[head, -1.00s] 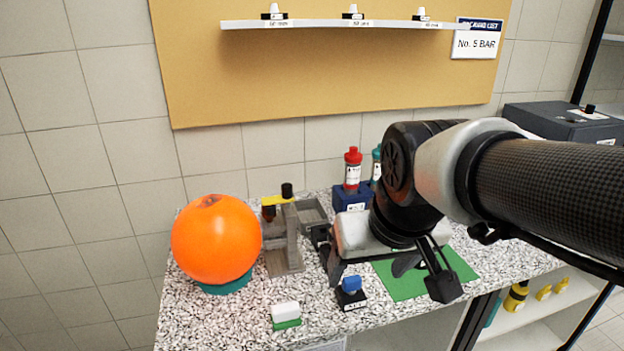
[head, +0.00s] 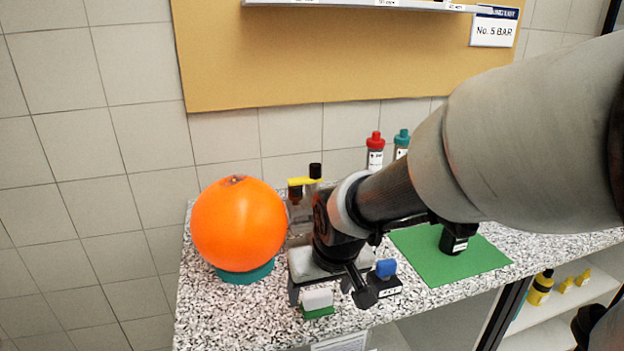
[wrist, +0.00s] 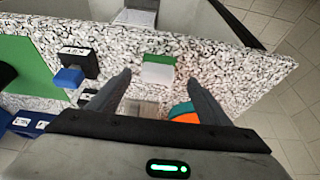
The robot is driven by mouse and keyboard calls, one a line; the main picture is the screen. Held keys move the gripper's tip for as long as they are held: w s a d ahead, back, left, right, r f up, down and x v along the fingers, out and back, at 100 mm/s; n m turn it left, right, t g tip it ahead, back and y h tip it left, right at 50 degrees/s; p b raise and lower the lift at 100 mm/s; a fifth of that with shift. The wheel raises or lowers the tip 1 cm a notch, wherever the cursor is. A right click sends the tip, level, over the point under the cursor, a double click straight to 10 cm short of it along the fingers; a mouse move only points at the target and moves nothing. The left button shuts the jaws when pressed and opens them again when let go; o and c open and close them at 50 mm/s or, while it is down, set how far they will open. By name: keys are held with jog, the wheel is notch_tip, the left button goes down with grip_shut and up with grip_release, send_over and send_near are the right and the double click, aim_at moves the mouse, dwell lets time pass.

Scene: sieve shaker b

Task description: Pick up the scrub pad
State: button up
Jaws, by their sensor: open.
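The scrub pad (head: 318,300) is a small block, white on top and green below, on the speckled counter near its front edge. It also shows in the wrist view (wrist: 159,70), upper middle, its green side toward the counter edge. My gripper (wrist: 159,82) is open and empty. Its two fingers appear on either side of the pad in the wrist view, with clear gaps. In the head view my gripper (head: 329,292) is just above and behind the pad, partly hiding that area. I cannot tell how far the fingertips are above the counter.
A blue-handled stamp on a black base (head: 388,279) stands close right of my gripper. An orange ball (head: 238,225) rests on a teal ring (head: 246,274) to the left. A green mat (head: 440,270) with a black jar (head: 455,241) lies to the right. A red-capped bottle (head: 375,150) stands behind.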

aim_at(319, 297)
jog(key=shift+b+x, duration=0.6)
jog(key=shift+x, duration=2.2)
jog(key=shift+w+d+r, duration=0.1)
jog(key=shift+w+d, duration=0.05)
jog(key=shift+c, duration=0.2)
jog(key=c, duration=1.1)
